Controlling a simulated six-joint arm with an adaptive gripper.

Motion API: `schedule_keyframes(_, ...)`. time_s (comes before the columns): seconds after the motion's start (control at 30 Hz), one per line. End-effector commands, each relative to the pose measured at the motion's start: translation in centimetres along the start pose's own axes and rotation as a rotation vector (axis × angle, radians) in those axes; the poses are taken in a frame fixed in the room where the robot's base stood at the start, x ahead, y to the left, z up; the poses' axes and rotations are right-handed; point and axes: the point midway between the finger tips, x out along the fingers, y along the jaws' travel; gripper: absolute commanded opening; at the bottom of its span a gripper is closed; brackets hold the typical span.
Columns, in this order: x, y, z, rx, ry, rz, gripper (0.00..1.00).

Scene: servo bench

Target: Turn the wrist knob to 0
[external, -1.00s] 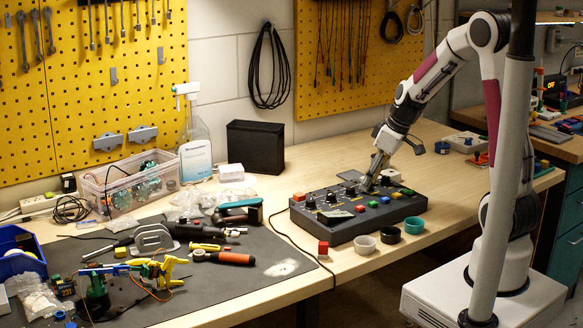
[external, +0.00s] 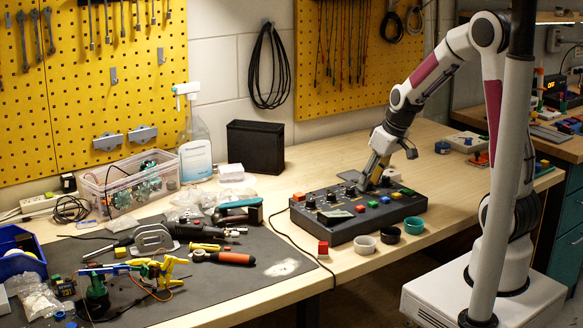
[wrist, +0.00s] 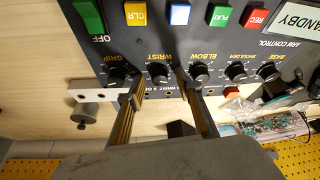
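The wrist knob (wrist: 159,73) is a round black knob under the yellow WRIST label in the wrist view, on the dark control box (external: 350,228). My gripper (wrist: 160,80) has its two fingers apart, one on each side of this knob. Small gaps seem to show between knob and fingers; I cannot tell whether either touches. The knob's pointer and scale are too small to read. In the external view my gripper (external: 367,187) points down at the box's back row, and its fingers hide the knob there.
The grip knob (wrist: 117,76) and elbow knob (wrist: 200,75) sit close outside my fingers. Coloured buttons, such as the blue one (wrist: 180,14), line the box.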

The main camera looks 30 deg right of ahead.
Motion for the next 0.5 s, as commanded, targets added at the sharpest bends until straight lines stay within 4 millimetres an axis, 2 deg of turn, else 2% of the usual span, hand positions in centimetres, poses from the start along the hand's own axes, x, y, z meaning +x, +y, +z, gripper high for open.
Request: schedule_keyframes(0.5, 0.00, -0.12, -0.01, 0.106, 0.000, 0.044, 0.35)
